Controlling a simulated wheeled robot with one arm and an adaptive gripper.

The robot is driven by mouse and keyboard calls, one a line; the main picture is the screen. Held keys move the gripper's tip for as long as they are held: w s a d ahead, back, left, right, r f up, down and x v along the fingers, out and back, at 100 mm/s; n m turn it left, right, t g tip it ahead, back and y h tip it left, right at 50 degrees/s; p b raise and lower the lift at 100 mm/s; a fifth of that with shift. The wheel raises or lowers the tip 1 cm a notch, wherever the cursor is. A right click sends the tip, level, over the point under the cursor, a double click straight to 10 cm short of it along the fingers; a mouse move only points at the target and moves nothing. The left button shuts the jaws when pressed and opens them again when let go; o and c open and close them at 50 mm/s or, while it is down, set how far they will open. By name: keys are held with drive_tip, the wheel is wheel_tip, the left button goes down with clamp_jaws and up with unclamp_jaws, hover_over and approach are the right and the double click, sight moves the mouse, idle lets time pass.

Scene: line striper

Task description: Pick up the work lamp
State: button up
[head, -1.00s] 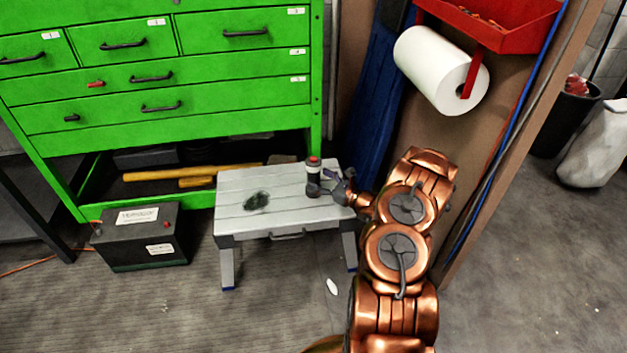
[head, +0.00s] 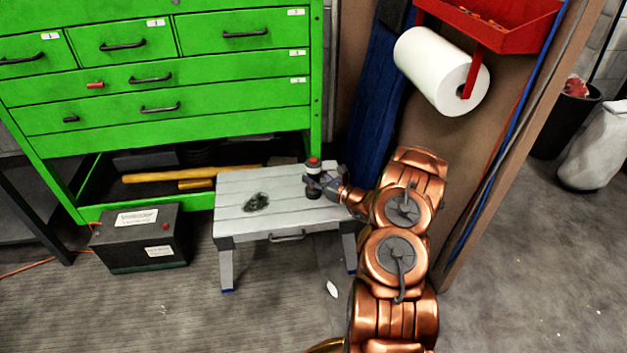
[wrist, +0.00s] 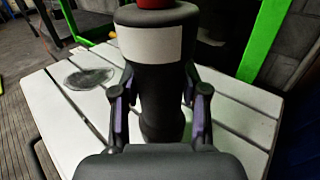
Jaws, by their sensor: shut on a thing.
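The work lamp (head: 313,166) is a small dark cylinder with a red top and a pale band, upright at the right end of a small white slatted bench (head: 232,187). In the wrist view the lamp (wrist: 151,45) fills the middle, with its red cap cut off by the top edge. My gripper (head: 316,183) reaches in from the right at the lamp's middle. In the wrist view its two fingers (wrist: 158,100) press on the lamp's body from both sides, shut on it. I cannot tell whether the lamp's base still touches the bench.
A green drawer cabinet (head: 225,85) stands behind the bench. A dark battery box (head: 140,240) sits on the floor at left. A wooden panel with a paper roll (head: 440,70) stands close on the right. A dark stain marks the bench top.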

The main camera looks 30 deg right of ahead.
clamp_jaws()
drive_tip(key=shift+r, duration=0.1)
